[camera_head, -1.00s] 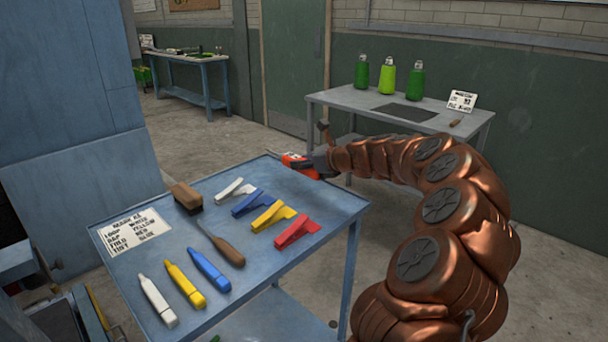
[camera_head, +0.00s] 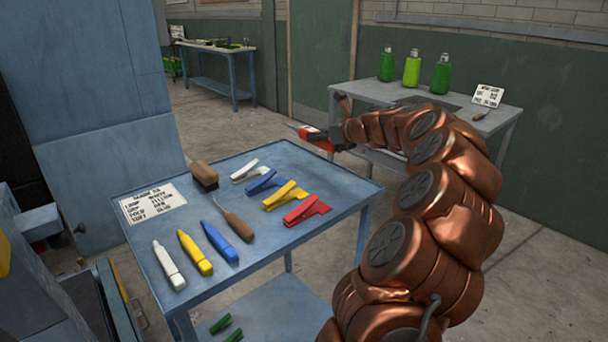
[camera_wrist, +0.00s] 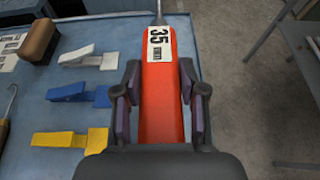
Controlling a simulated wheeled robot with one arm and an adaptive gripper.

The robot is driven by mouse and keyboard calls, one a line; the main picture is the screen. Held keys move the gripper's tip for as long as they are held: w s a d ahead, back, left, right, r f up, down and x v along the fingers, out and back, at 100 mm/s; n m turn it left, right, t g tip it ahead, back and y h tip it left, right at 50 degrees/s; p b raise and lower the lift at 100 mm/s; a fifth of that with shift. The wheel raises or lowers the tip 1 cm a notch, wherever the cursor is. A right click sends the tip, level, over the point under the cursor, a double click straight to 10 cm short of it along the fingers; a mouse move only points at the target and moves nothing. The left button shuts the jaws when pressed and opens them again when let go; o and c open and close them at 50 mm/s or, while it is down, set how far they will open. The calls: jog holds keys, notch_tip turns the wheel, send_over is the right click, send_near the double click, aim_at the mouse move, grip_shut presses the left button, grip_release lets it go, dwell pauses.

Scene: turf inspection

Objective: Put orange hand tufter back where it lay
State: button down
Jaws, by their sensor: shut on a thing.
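The orange hand tufter (camera_head: 316,138) is held in my gripper (camera_head: 337,137), above the far right edge of the blue table (camera_head: 330,170). In the wrist view the orange hand tufter (camera_wrist: 160,92) lies lengthwise between the two fingers of my gripper (camera_wrist: 160,100), which are shut on its body. A white label reading "35" faces the camera, and a thin metal shaft points away at the top. The tufter appears apart from the table top, but the exact height cannot be told.
On the blue table are white, blue, yellow and red clips (camera_head: 307,211), several markers (camera_head: 220,242), a brush (camera_head: 203,176), a wooden-handled tool (camera_head: 238,225) and a label card (camera_head: 152,203). Behind, a grey table (camera_head: 360,93) holds green bottles (camera_head: 412,67) and a card (camera_head: 487,95).

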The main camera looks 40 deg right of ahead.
aim_at(319, 174)
jog(key=shift+f+b, duration=0.6)
jog(key=shift+f, duration=4.05)
jog(key=c, duration=0.7)
grip_release()
jog(key=shift+f, duration=0.15)
jog(key=shift+o, duration=0.2)
jog(key=shift+r, duration=0.2)
jog(key=shift+s+r, duration=0.15)
jog(key=shift+s, duration=0.2)
jog(key=v, duration=1.1)
jog(key=shift+s+a+p, duration=0.1)
jog(key=shift+p, duration=0.2)
